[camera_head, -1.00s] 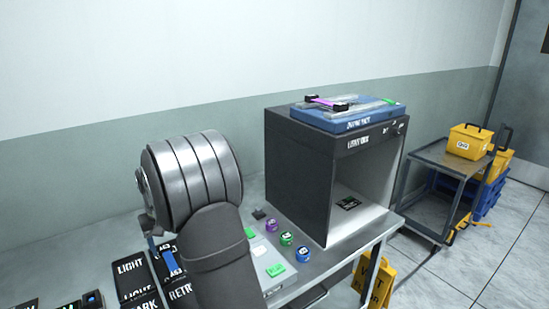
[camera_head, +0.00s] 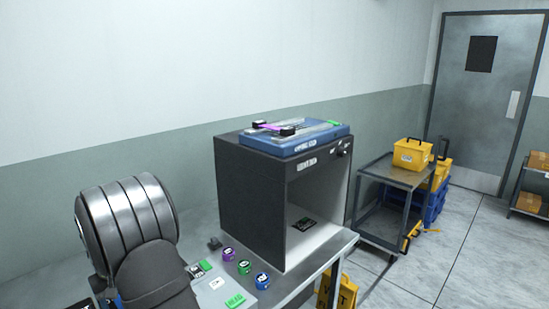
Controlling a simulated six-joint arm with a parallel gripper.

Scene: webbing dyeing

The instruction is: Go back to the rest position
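My arm shows at the lower left of the head view, with a large ribbed grey joint and a dark link over the bench. My gripper is not visible; the arm and the picture's edge hide that area. The bench (camera_head: 322,258) runs along the wall beneath the arm. A dark light box (camera_head: 248,198) with an open front stands on it, to the right of my arm and apart from it.
A blue tray (camera_head: 318,138) lies on the light box. Purple (camera_head: 228,254), green (camera_head: 244,267) and blue (camera_head: 263,280) round pieces sit before it. A cart (camera_head: 382,170) with a yellow box (camera_head: 411,154) stands right. A yellow floor sign (camera_head: 346,293) stands by the bench. Open floor lies near the door (camera_head: 487,95).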

